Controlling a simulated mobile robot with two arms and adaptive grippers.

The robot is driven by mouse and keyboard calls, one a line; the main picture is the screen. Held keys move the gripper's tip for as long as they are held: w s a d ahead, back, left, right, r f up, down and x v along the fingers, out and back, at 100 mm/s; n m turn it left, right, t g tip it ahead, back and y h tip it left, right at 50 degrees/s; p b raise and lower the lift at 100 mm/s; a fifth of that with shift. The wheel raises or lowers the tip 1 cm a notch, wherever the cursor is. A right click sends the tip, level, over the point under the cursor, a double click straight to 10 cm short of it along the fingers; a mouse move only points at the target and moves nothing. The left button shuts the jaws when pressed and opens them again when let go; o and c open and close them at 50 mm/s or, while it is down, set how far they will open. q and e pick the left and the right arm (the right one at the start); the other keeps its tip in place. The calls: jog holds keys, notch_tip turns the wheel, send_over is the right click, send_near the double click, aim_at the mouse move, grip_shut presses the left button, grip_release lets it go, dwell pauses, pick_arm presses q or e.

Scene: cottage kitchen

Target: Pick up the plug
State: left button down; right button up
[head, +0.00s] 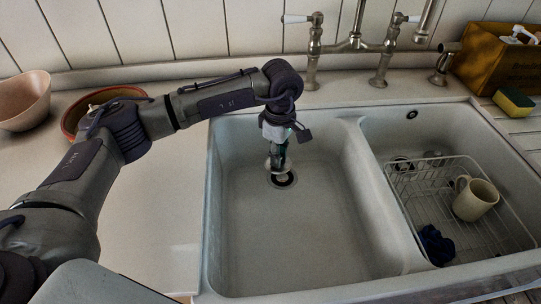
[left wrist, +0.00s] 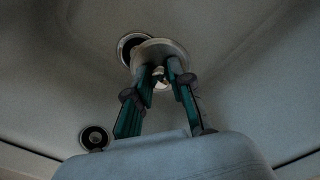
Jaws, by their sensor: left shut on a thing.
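The plug (left wrist: 160,47) is a pale round disc with a small metal grip at its middle, best seen in the left wrist view. My left gripper (left wrist: 160,78) is shut on that grip, with its teal fingers on either side. In the head view, my left gripper (head: 276,163) points down into the left sink basin, just over the drain (head: 288,181). The plug partly covers the dark ringed drain (left wrist: 127,46) in the left wrist view. I cannot tell whether the plug touches the basin floor. My right gripper is not in view.
The left basin (head: 300,245) is otherwise empty, with a divider on its right. The right basin holds a wire rack (head: 478,238), a beige mug (head: 475,199) and a dark blue cloth (head: 435,244). Taps (head: 314,50) stand behind; bowls (head: 25,100) sit left.

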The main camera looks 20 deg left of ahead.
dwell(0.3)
pick_arm(q)
notch_tip(320, 180, up, 14)
jog(key=p, duration=0.7)
dwell(0.9)
